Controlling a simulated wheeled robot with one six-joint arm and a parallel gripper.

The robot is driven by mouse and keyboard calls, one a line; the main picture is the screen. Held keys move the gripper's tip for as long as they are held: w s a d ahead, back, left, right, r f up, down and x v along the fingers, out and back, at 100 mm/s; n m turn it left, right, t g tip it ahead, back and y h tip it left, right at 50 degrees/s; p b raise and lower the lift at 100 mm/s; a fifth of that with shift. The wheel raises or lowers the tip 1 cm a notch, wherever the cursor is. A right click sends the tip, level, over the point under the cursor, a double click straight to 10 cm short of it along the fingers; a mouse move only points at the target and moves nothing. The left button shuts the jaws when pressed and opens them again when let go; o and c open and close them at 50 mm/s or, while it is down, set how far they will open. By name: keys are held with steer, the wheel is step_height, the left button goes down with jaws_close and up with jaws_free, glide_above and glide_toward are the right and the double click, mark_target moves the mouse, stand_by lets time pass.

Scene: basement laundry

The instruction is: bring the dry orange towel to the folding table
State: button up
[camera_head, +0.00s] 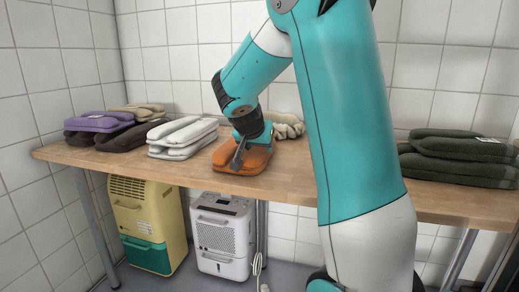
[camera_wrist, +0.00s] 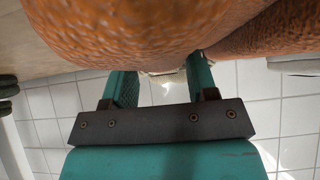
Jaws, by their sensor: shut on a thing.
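The orange towel (camera_head: 256,160) is folded and lies at the front part of the wooden table (camera_head: 115,163), left of my arm. I cannot tell whether it touches the tabletop all along. My gripper (camera_head: 239,157) points down at the towel and is shut on it. In the wrist view the textured orange towel (camera_wrist: 130,35) fills the top, close to the lens. The fingers of my gripper (camera_wrist: 162,72) reach up to it, and their tips are partly hidden by the cloth.
Folded white towels (camera_head: 182,138) stand just left of the orange one. Purple towels (camera_head: 98,121) and brown ones lie farther left, green towels (camera_head: 460,157) at the right. A beige rolled cloth (camera_head: 287,125) is behind. A yellow unit (camera_head: 145,215) and white unit (camera_head: 222,230) stand underneath.

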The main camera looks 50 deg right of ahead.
steer(key=o, duration=1.1)
steer(key=shift+o, duration=0.2)
steer(key=shift+a, duration=0.1)
steer(key=p+v, duration=0.3)
steer(key=v, duration=0.9)
steer(key=shift+p, duration=0.4)
steer(key=s+a+f+n+y, duration=0.1)
steer(key=a+f+n+y, duration=0.3)
steer(key=a, duration=0.5)
steer(key=s+a+f+n+y, duration=0.25)
steer(key=a+n, duration=0.35)
steer(key=a, duration=0.4)
steer(key=s+a+n+g+y, duration=0.3)
steer(key=s+a+n+y, duration=0.3)
steer(key=s+a+n, duration=0.4)
steer(key=s+a, duration=0.3)
steer(key=a, duration=0.1)
steer(key=shift+s+a+f+n+g, duration=0.2)
steer(key=shift+s+a+n+g, duration=0.1)
steer(key=shift+s+n, duration=0.1)
